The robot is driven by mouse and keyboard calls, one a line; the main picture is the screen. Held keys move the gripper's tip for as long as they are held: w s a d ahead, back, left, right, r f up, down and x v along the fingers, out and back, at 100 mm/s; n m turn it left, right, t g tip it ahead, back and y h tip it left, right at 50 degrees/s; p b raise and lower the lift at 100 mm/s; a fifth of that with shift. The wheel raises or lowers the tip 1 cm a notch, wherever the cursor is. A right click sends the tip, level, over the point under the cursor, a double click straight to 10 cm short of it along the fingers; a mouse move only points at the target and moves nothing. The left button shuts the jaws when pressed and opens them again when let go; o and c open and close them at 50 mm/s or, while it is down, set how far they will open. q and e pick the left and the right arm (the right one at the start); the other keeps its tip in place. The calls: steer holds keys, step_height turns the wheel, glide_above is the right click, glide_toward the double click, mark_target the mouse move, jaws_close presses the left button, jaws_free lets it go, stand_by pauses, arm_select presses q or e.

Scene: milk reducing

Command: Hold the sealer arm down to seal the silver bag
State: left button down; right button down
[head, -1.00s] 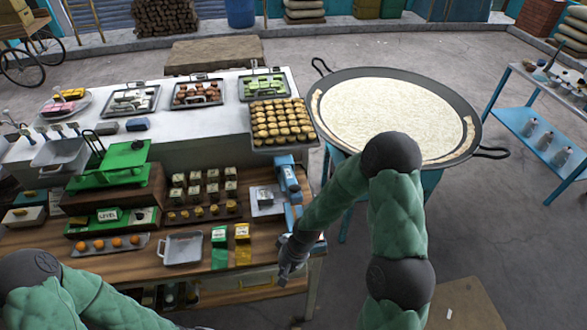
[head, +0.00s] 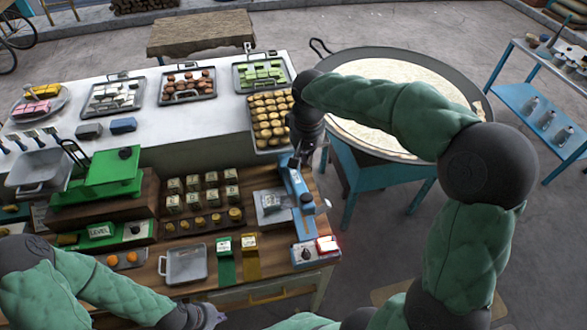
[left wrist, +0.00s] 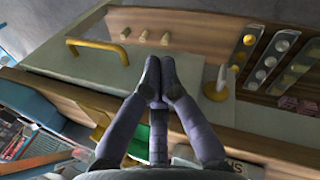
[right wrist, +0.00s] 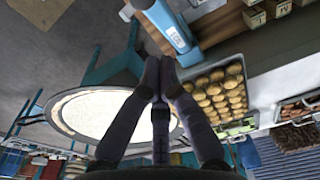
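The blue sealer (head: 296,185) stands at the right end of the wooden counter, its long arm running front to back. It also shows at the top of the right wrist view (right wrist: 172,32). A silver-grey bag (head: 271,201) lies flat against the sealer's left side. My right gripper (head: 298,160) is at the sealer's far end, fingers together, with nothing seen between them; I cannot tell if it touches. Whether the sealer arm is raised or down is unclear. My left gripper (head: 212,318) is shut and empty near the counter's front edge.
A red-lit box (head: 327,245) sits at the sealer's front. A tray of round sweets (head: 269,118) and the wide pan (head: 350,135) are close to my right gripper. A grey tray (head: 185,265), green and yellow strips and small boxes stand left of the sealer.

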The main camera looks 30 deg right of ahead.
steer(key=f, duration=1.1)
steer(key=shift+s+d+f+p, duration=0.15)
steer(key=shift+s+p, duration=0.15)
steer(key=shift+s, duration=0.05)
steer(key=shift+s+f, duration=0.25)
steer(key=shift+f, duration=0.3)
